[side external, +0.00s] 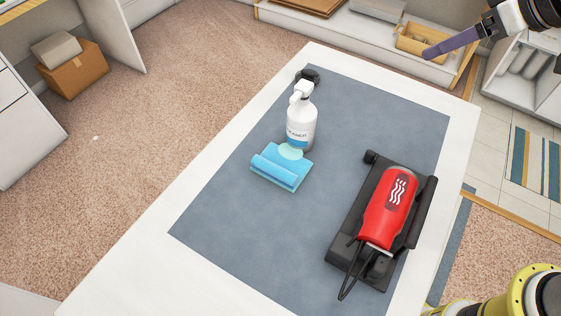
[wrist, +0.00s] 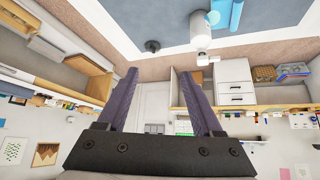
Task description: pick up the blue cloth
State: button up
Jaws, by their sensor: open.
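The blue cloth (side external: 280,168) lies folded or rolled on the grey mat (side external: 225,222), just in front of a white spray bottle (side external: 301,122). In the wrist view the blue cloth (wrist: 229,14) shows partly at the top edge, beside the bottle (wrist: 200,30). My gripper (side external: 428,52) is at the upper right of the side view, well away from the cloth, with purple fingers. In the wrist view my gripper (wrist: 160,85) has its two fingers apart with nothing between them.
A red tool (side external: 388,208) rests on a black base on the right of the mat. A small black object (side external: 308,75) lies behind the bottle. Shelves and boxes stand beyond.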

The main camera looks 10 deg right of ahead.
jog(key=w+a+f+n+g, duration=0.1)
jog(key=w+a+f, duration=0.15)
jog(key=a, duration=0.25)
jog(key=w+a+f+n, duration=0.1)
jog(key=a+f, duration=0.2)
jog(key=a, duration=0.2)
jog(key=n+g, duration=0.3)
send_near(281, 170)
jog(key=shift+y, duration=0.3)
jog(key=x, duration=0.9)
jog(key=shift+d+f, duration=0.25)
grip_shut()
